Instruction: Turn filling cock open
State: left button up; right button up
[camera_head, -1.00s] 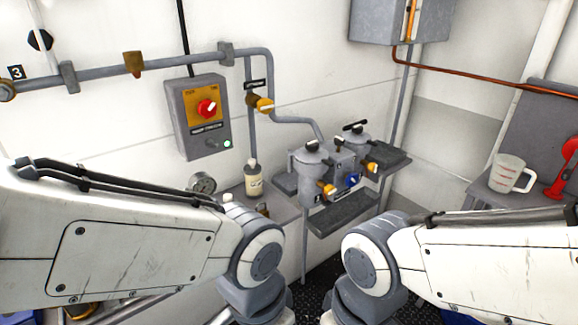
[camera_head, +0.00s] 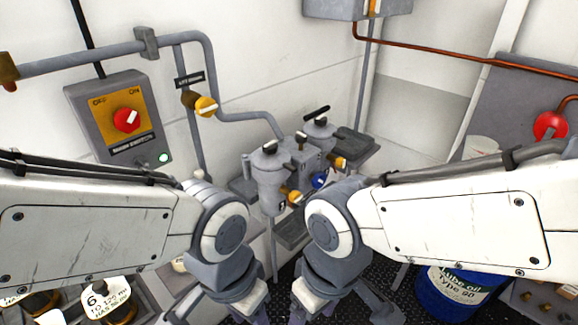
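A twin-canister filter unit (camera_head: 270,180) stands on a bracket against the far wall. An orange-yellow cock (camera_head: 293,197) sits low on its front, another (camera_head: 339,162) at its right, and a blue knob (camera_head: 319,180) between them. A further orange-yellow cock (camera_head: 205,106) is on the wall pipe beneath a small dark label, too small to read. I cannot tell which is the filling cock. My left gripper (camera_head: 222,312) and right gripper (camera_head: 345,312) point down at the bottom edge, short of the unit. Their fingertips are cut off, and I see nothing held.
A grey switch box (camera_head: 92,108) with a red knob hangs at left. A grey cabinet (camera_head: 345,8) is above. A blue lube oil drum (camera_head: 455,285) stands at lower right. A measuring jug (camera_head: 482,147) is partly hidden by my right arm. Labelled fittings (camera_head: 108,298) are lower left.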

aim_at(301, 138)
jog(key=z, duration=1.7)
jog(key=i, duration=0.75)
jog(key=u, duration=3.05)
